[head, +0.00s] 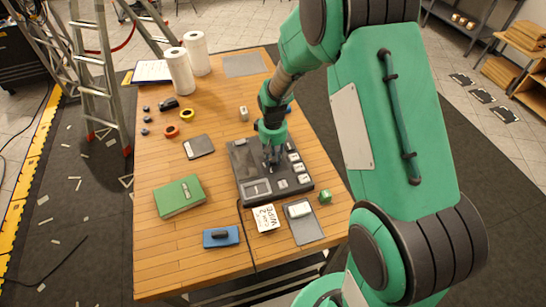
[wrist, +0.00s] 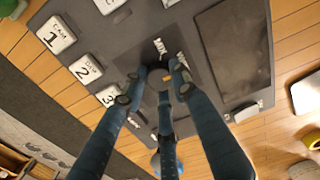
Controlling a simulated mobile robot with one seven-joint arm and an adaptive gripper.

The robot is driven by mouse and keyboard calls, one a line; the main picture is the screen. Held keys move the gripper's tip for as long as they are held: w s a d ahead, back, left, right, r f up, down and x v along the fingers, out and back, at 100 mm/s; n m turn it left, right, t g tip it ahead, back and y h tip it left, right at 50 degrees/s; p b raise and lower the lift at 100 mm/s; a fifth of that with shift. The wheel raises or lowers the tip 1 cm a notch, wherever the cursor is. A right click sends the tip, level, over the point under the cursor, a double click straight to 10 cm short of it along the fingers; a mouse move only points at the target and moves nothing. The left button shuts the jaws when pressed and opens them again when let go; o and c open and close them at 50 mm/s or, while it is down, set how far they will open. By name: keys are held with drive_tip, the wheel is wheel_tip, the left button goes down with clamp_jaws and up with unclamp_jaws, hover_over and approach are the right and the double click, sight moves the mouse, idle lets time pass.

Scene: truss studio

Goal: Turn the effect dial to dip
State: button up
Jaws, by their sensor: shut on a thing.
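The dark grey switcher console (head: 243,163) lies on the wooden table. My gripper (head: 271,160) points down onto the middle of the console. In the wrist view, my gripper (wrist: 157,84) has its fingers closed around the dark effect dial (wrist: 158,76). A small orange mark shows beside the dial. White lettering, apparently MIX (wrist: 158,46), stands by the dial on a dark panel, with another label partly hidden by a finger. The fingers cover the rest of the dial surround, so I cannot read its setting or see a DIP label.
White CAM 1 (wrist: 48,36), 2 (wrist: 85,69) and 3 buttons sit close to the fingers. A handwritten card (head: 265,218), a green book (head: 180,197) and a blue block (head: 221,237) lie around the console. Paper rolls (head: 179,72) stand at the back.

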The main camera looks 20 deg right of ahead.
sight(273, 159)
drive_tip(key=m, duration=0.5)
drive_tip(key=shift+w+m, duration=0.1)
drive_tip(key=shift+m, duration=0.2)
drive_tip(key=m, duration=0.5)
drive_tip(key=shift+p, duration=0.4)
drive_tip(key=o, duration=1.2)
drive_tip(key=shift+c, duration=0.2)
drive_tip(key=shift+r, duration=0.1)
wheel_tip(273, 159, up, 12)
